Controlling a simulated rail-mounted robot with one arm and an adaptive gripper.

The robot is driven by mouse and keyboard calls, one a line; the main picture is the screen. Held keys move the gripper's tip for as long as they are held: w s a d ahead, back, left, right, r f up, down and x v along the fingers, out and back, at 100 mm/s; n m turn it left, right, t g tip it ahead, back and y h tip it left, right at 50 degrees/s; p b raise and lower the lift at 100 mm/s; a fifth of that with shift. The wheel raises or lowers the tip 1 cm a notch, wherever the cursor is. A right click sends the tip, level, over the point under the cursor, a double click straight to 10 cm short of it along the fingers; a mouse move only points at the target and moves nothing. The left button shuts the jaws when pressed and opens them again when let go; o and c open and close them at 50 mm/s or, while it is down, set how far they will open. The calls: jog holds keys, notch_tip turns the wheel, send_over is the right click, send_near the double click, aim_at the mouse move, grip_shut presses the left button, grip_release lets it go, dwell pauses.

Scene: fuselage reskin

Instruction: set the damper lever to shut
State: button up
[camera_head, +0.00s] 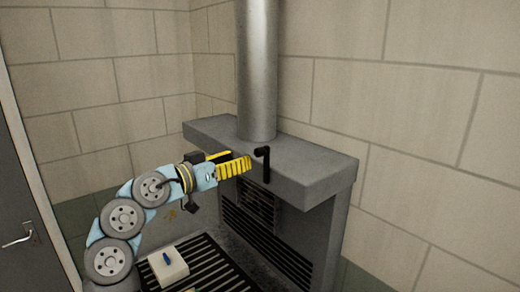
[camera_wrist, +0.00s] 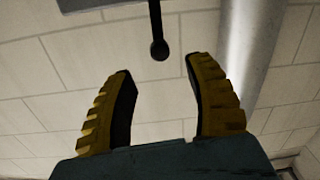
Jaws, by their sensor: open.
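The black damper lever (camera_head: 264,163) stands at the front edge of the grey hood, below the metal flue pipe, with a short bent top. In the wrist view the lever (camera_wrist: 157,30) shows as a dark rod with a round knob at its end, beyond and between my fingertips. My gripper (camera_head: 240,162), with yellow ribbed fingers, is just left of the lever in the head view. In the wrist view my gripper (camera_wrist: 158,70) is open, with nothing between its fingers. I cannot tell from the lever which setting it is at.
The grey hood (camera_head: 320,172) and flue pipe (camera_head: 257,70) are close to my gripper; the pipe (camera_wrist: 247,50) also shows in the wrist view. Below are a slatted grate (camera_head: 215,272) and a white block (camera_head: 168,266) with a small blue item on top. A door is at the left.

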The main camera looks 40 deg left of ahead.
aim_at(257, 152)
jog(key=w, duration=0.4)
jog(key=w+p, duration=0.1)
jog(key=w, duration=0.1)
jog(key=shift+w+d+r, duration=0.1)
jog(key=shift+w+d, duration=0.2)
jog(key=shift+d, duration=0.1)
jog(key=shift+w, duration=0.65)
grip_shut()
